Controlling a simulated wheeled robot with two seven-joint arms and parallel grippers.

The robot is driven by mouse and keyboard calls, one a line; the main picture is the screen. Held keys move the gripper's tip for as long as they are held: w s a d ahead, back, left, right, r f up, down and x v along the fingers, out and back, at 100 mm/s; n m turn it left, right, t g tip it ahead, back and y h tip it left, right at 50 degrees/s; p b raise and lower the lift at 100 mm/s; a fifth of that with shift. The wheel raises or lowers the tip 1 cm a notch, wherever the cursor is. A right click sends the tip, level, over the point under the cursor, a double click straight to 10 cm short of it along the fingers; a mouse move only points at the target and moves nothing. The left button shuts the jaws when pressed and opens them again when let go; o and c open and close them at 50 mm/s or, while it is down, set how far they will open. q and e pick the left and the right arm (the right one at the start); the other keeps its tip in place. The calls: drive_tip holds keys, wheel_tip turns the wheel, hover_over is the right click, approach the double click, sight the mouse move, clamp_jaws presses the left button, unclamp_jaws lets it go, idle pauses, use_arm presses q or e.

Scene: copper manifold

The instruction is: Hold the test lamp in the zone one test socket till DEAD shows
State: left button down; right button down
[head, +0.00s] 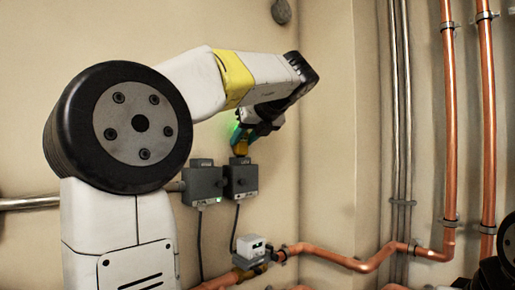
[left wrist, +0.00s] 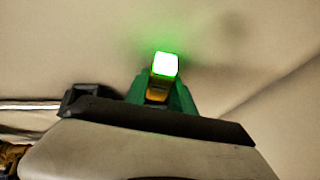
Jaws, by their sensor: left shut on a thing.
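My left gripper (head: 241,138) is shut on the test lamp (head: 241,148), a small yellow piece just above the right grey box (head: 241,182). The lamp's lower end meets or nearly meets the top of that box; I cannot tell whether it sits in a socket. In the left wrist view the lamp (left wrist: 165,65) shows a bright white-green lit face with a green glow around it. No DEAD wording is readable. A second grey box (head: 203,187) is at its left. Zone marks on the boxes are too small to read. My right gripper is not in view.
A small white device (head: 251,247) sits on the copper pipe (head: 333,257) below the boxes. Dark cables hang from both boxes. Vertical copper pipes (head: 450,120) and steel conduits (head: 400,110) run at the right. The wall above the boxes is mostly bare.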

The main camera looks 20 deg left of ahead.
use_arm(q)
drive_tip(key=shift+r, duration=0.1)
drive_tip(key=shift+r, duration=2.2)
